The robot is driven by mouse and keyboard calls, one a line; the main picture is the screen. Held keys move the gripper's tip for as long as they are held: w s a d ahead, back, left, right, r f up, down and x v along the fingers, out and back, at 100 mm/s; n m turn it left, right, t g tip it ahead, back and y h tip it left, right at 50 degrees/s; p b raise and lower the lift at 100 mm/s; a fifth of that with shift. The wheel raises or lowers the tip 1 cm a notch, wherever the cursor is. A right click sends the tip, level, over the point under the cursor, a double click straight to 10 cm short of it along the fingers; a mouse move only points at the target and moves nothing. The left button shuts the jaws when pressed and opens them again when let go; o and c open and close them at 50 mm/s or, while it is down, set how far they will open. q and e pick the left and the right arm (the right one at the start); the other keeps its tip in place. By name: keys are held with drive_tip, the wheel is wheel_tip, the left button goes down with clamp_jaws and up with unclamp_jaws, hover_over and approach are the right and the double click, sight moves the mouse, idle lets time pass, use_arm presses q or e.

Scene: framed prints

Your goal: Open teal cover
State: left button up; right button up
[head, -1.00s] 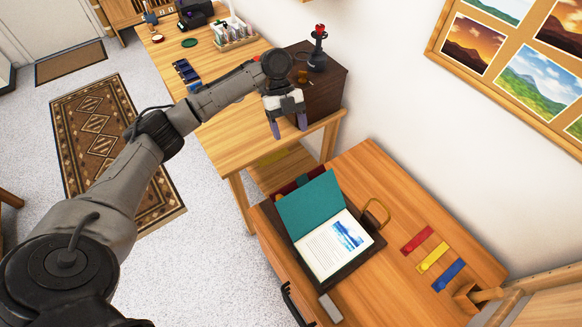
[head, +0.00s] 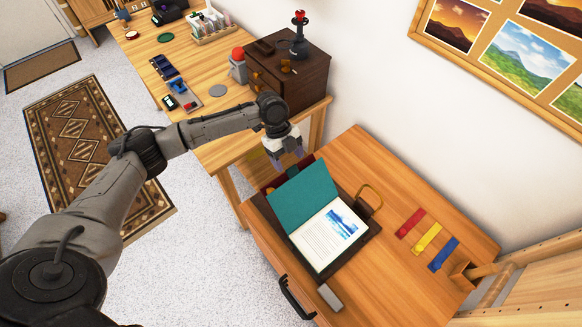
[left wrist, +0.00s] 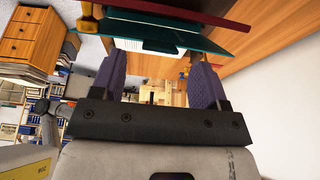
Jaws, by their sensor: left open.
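The teal cover (head: 303,194) belongs to a book that lies on a dark stand on the wooden desk. The cover stands open to the left, and a printed page (head: 331,233) with a blue picture shows beside it. My left gripper (head: 289,160) is open and empty, just behind the far edge of the cover. In the left wrist view the gripper (left wrist: 157,82) has its two purple fingers apart, and the teal cover (left wrist: 200,38) shows beyond them near the top. I cannot tell whether a finger touches it. My right gripper is not in view.
A brass-coloured loop (head: 369,197) stands right of the book. Red, yellow (head: 427,238) and blue strips lie farther right on the desk. A grey block (head: 329,297) lies near the front edge. A dark cabinet (head: 290,75) stands on the neighbouring table.

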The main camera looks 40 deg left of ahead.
sight(291, 168)
use_arm(q)
drive_tip(key=shift+x, duration=1.95)
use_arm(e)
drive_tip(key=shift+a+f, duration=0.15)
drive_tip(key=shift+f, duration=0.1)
